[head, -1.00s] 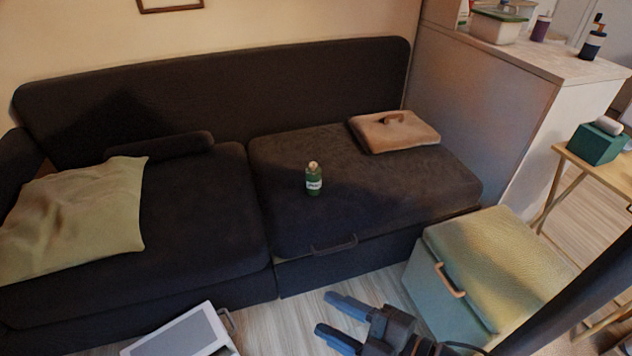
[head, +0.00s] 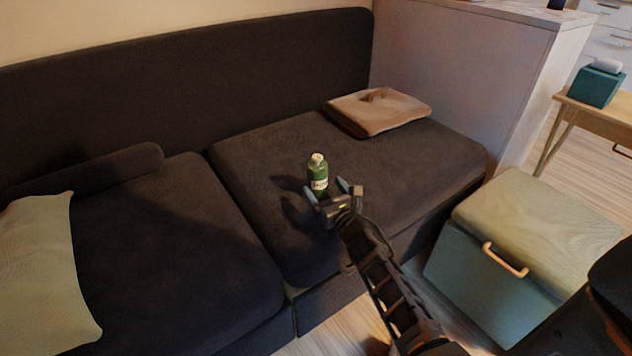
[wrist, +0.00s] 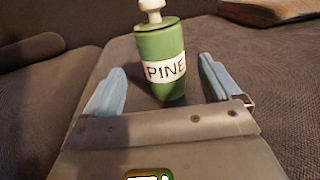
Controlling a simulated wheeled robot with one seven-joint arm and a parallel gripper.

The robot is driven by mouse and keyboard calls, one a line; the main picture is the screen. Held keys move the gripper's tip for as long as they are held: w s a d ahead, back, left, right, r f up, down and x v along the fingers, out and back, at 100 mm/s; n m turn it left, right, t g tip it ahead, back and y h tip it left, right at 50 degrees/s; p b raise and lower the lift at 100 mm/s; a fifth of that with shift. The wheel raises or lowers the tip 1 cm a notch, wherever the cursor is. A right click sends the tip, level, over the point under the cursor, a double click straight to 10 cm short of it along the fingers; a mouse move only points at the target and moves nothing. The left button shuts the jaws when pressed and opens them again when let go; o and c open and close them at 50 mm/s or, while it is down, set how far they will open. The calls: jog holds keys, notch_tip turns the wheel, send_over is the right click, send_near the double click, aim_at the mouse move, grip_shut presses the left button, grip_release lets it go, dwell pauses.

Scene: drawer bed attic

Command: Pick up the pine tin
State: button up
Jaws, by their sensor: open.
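The pine tin (head: 317,174) is a small green container with a white label and a pale knobbed top. It stands upright on the right seat cushion of the dark sofa (head: 425,165). In the wrist view the tin (wrist: 162,50) shows its label reading PINE. My gripper (head: 330,190) is open, its blue fingers pointing at the tin. In the wrist view the fingers lie to the left and right of the tin's lower part, and the tin appears at or just beyond the fingertips. No contact shows.
A folded tan blanket (head: 378,111) lies behind on the same cushion. A teal box seat with a pale top (head: 535,222) stands at the right. A green pillow (head: 42,278) lies at the left. The cushion around the tin is clear.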

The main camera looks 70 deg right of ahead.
jog(key=x, duration=0.2)
jog(key=shift+w+d, duration=0.2)
jog(key=shift+d, duration=0.15)
jog(key=x, duration=0.5)
jog(key=shift+f+b, duration=0.2)
jog(key=shift+b, duration=0.2)
jog(key=c, duration=1.1)
jog(key=shift+r, duration=0.1)
jog(key=shift+c, duration=0.2)
